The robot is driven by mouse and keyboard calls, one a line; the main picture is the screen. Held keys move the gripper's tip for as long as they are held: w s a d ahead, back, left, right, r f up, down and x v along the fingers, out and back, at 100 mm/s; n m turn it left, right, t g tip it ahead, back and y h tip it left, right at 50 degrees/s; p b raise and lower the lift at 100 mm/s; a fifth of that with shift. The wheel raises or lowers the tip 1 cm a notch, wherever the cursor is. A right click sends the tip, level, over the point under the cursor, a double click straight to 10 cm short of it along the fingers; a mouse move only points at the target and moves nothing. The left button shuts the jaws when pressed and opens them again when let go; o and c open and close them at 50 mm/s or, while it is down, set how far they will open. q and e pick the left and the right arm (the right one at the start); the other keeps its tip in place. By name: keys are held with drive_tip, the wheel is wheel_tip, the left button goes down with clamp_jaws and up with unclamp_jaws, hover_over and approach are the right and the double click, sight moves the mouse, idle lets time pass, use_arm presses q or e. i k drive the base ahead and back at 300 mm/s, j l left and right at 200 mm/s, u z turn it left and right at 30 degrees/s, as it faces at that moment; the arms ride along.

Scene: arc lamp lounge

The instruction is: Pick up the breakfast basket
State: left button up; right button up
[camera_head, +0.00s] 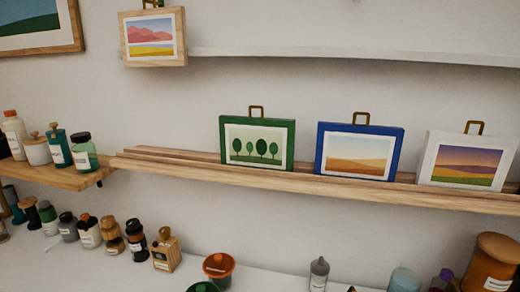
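No breakfast basket shows in the head view. Neither of my grippers is in the picture. The view holds a wall with shelves. On the long wooden ledge (330,187) stand a green-framed picture of trees (257,143), a blue-framed landscape (358,150) and a white-framed landscape (466,160), each with a small brass-coloured loop on top.
A wooden shelf (62,178) at left holds several bottles and jars. Below, a white surface (130,272) carries small jars, a wooden bottle (165,250), an orange-red pot (219,268) and a large orange jar (490,264). A wood-framed picture (152,37) is at upper left.

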sight(219, 268)
drive_tip(key=j+u, duration=0.1)
drive_tip(key=j, duration=0.35)
drive_tip(key=i+j+u, duration=0.1)
drive_tip(key=j, duration=0.3)
drive_tip(key=i+j+u, duration=0.1)
drive_tip(key=j, duration=0.3)
drive_tip(key=i+j+u, duration=0.1)
drive_tip(key=j, duration=0.3)
drive_tip(key=i+j+u, duration=0.1)
drive_tip(key=j, duration=0.3)
drive_tip(key=i, duration=0.1)
